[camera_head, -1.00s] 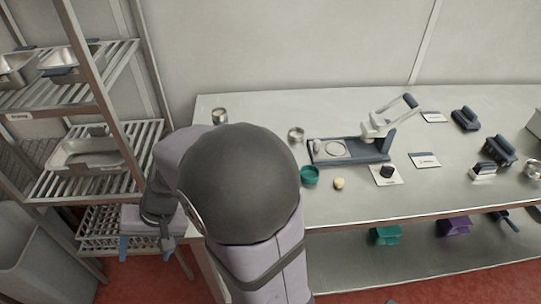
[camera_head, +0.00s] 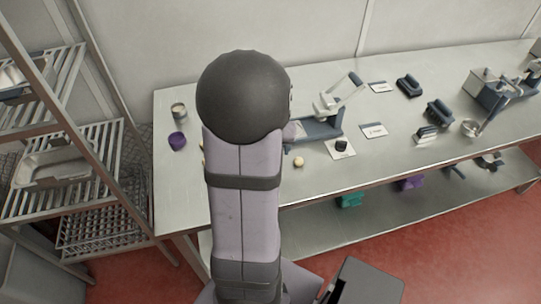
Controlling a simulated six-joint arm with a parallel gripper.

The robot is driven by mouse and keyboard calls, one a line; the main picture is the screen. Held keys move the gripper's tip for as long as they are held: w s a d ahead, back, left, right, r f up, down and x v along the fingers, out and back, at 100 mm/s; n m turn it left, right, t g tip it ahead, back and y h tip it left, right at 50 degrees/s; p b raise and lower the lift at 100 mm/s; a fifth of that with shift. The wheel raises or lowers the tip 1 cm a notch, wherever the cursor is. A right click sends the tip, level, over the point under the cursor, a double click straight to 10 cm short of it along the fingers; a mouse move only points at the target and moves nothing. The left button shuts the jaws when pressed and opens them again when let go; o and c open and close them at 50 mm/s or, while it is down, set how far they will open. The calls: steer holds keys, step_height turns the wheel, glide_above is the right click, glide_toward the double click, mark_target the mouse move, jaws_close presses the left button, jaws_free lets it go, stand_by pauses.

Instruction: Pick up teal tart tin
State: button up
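The teal tart tin does not show now; my own arm covers the part of the table left of the press, where the tin stood earlier. A pale round piece (camera_head: 298,161) lies just right of my arm, in front of the press's blue base (camera_head: 318,131). My gripper is hidden behind my arm, so its fingers and whether they hold anything cannot be seen.
A purple cup (camera_head: 177,140) and a metal tin (camera_head: 179,110) stand on the left of the steel table (camera_head: 180,200). A wire rack (camera_head: 65,170) stands further left. A teal bin (camera_head: 350,199) and a purple bin (camera_head: 410,182) sit on the lower shelf.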

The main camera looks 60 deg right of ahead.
steer(key=shift+x, duration=1.1)
steer(key=shift+s+d+f+p, duration=0.1)
steer(key=shift+p, duration=0.25)
steer(key=shift+p+x, duration=0.75)
steer(key=shift+x, duration=1.75)
steer(key=c, duration=1.1)
